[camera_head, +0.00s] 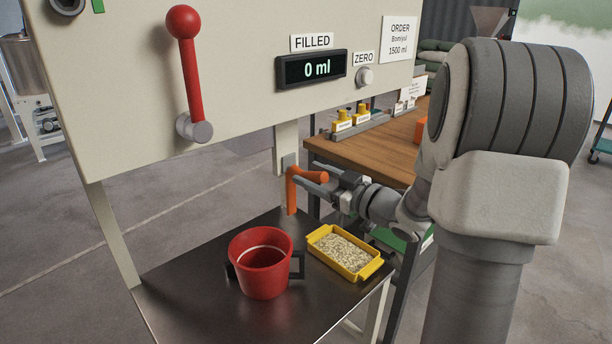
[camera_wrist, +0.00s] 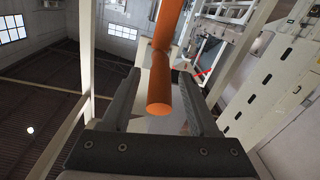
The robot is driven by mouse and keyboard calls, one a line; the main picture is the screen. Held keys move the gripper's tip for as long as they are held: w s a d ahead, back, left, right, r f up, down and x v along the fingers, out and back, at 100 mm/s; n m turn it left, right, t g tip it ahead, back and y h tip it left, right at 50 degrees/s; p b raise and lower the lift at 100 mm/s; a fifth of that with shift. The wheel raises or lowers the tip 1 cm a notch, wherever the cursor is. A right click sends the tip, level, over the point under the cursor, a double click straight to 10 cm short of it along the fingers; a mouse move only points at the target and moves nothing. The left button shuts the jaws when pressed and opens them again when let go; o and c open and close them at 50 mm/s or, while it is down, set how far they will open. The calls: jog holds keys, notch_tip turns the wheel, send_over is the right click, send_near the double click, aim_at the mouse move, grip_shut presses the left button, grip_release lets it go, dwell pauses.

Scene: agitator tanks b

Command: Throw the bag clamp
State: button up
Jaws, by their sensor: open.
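The orange bag clamp handle (camera_head: 292,194) is a bent bar below the panel, at the back edge of the dark table. One part is upright and a short arm points right, towards my gripper. My gripper (camera_head: 317,182) reaches in from the right at the height of that arm. In the wrist view, the orange handle (camera_wrist: 160,92) comes down between the two dark fingers of my gripper (camera_wrist: 163,84), its round end facing the camera. The fingers are apart, with gaps showing on both sides of the bar. The clamp's mounting is mostly hidden.
A red bucket (camera_head: 264,270) and a yellow tray of pale granules (camera_head: 343,251) stand on the dark table (camera_head: 190,290) below my gripper. A red ball-topped lever (camera_head: 190,75) juts from the panel, whose display (camera_head: 311,68) reads 0 ml. A wooden bench (camera_head: 385,142) stands behind.

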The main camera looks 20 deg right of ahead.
jog(key=shift+x, duration=1.05)
grip_shut()
dwell(0.7)
